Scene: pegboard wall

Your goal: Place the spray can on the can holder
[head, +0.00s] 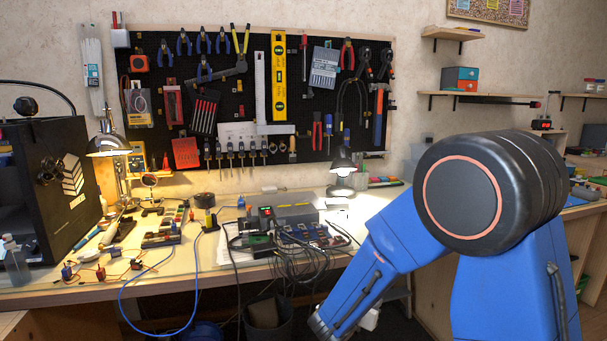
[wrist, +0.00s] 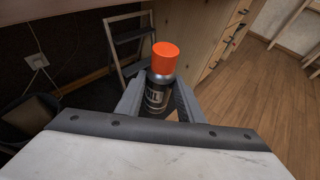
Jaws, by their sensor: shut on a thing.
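The spray can (wrist: 159,92) has a dark body with a pale label and an orange-red cap; it shows in the wrist view. My gripper (wrist: 160,100) is shut on its body, one finger on each side, with the cap standing clear above the fingers. In the head view the gripper and can are hidden below the picture edge or behind my blue arm. I cannot make out the can holder for certain in either view.
The workbench (head: 110,285) is cluttered with cables, electronics and a lamp (head: 110,147). The pegboard (head: 235,95) behind it is hung with tools. In the wrist view a step stool (wrist: 128,40) and wooden drawers (wrist: 205,30) stand beyond the can. Open wooden floor (wrist: 260,85) lies at right.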

